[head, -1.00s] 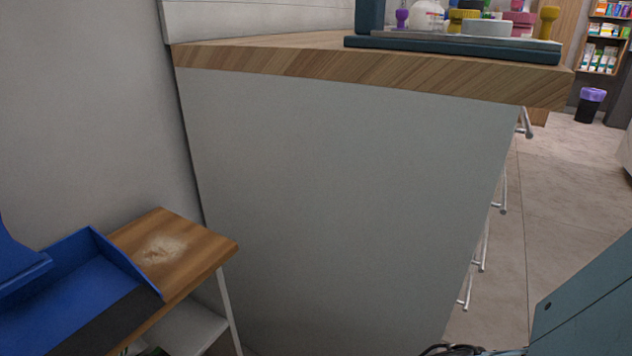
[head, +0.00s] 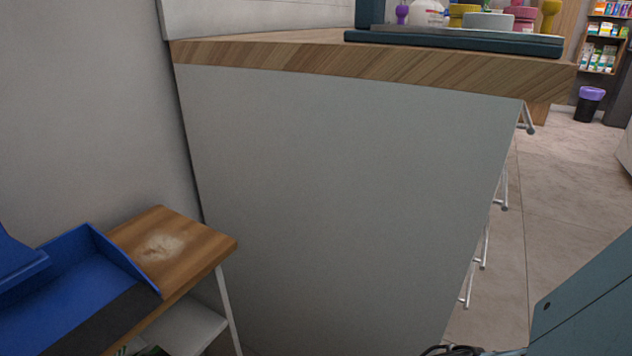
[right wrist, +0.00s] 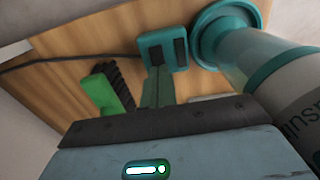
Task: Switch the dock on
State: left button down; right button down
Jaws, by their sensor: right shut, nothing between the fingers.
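In the right wrist view a small teal block with two dark slots (right wrist: 163,48), which looks like the dock, stands on a wooden surface. A dark cable runs to it from the left. My right gripper (right wrist: 158,76) is shut and empty, its fingers pointing at the block's near side. I cannot tell whether the fingertips touch it, and no lit sign shows on it. In the head view neither the dock nor a gripper can be made out. My left gripper is not in view.
In the right wrist view a green brush (right wrist: 113,90) lies left of my fingers, and a large teal-capped bottle (right wrist: 262,60) is close on the right.

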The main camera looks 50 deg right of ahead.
jog(key=shift+f+b, duration=0.35)
jog(key=shift+f, duration=0.05)
jog(key=shift+r, duration=0.1)
notch_tip(320, 180, up, 3)
jog(key=p, duration=0.3)
notch_tip(320, 180, up, 3)
jog(key=p, duration=0.3)
jog(key=shift+r+p, duration=0.45)
jog(key=shift+p, duration=0.05)
dwell(0.4)
